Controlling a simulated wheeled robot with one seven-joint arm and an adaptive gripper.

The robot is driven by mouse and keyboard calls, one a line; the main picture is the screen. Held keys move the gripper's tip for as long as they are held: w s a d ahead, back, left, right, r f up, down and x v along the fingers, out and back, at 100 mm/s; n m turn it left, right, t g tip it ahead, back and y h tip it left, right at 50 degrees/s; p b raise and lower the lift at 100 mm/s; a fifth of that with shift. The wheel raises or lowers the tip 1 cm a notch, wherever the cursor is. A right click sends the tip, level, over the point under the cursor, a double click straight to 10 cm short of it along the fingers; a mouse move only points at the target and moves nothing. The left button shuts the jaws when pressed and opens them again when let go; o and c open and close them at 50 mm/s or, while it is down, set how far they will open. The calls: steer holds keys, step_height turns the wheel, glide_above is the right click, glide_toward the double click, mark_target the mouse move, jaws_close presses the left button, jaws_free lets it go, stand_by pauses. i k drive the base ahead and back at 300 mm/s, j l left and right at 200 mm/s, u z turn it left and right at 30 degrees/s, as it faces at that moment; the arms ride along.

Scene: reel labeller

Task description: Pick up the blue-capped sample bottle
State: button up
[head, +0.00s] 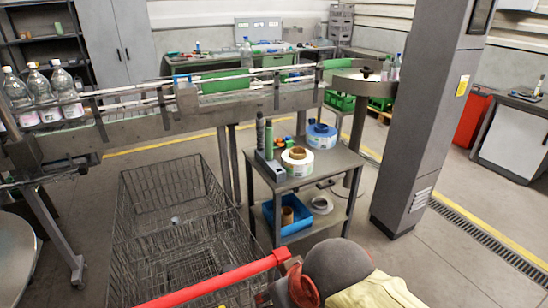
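I cannot single out the blue-capped sample bottle with certainty. A slim clear bottle with a bluish top (246,52) stands behind the conveyor, near the middle of the head view. Another small bottle (397,67) stands by the conveyor's right end, next to the grey column. Both are too small to tell their caps surely. My gripper is not in view.
Large clear bottles (41,92) stand on the conveyor (140,122) at left. A wire cart (165,195) with a red handle (215,283) and what looks like a person (345,270) fill the foreground. A grey trolley (325,166) holds label reels.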

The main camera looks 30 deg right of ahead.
mark_target(394, 77)
steer(key=z, duration=1.7)
steer(key=i, duration=0.4)
steer(key=i+l+u, duration=0.1)
steer(key=i, duration=0.3)
